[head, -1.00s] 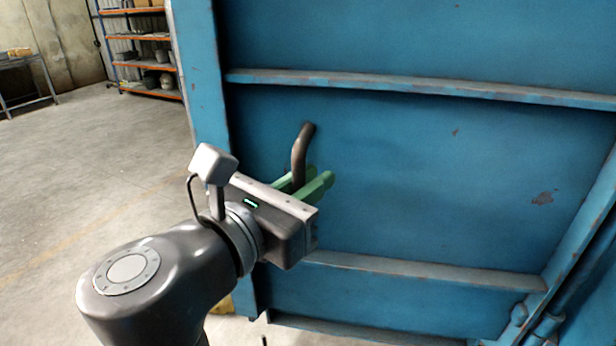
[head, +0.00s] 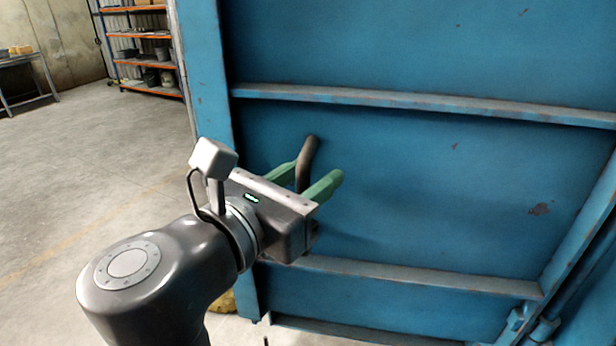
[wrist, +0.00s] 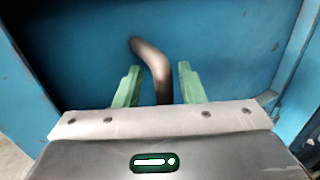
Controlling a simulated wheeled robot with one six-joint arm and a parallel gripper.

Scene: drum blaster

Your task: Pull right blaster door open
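The blue blaster door (head: 420,190) fills the right of the head view, with horizontal ribs and worn paint. It also fills most of the wrist view (wrist: 230,50). A dark curved metal handle (head: 306,160) stands out from the door near its left edge. My gripper (head: 308,180) is at the handle, its two green fingers spread apart. In the wrist view the handle (wrist: 157,68) runs down between the fingers, with a gap on each side. The handle's lower part is hidden behind the gripper body.
Hinge-like fittings (head: 530,325) show at the door's lower right. Open concrete floor (head: 90,190) lies left of the door. An orange-framed shelf (head: 145,50) and a metal table (head: 25,75) stand at the back left.

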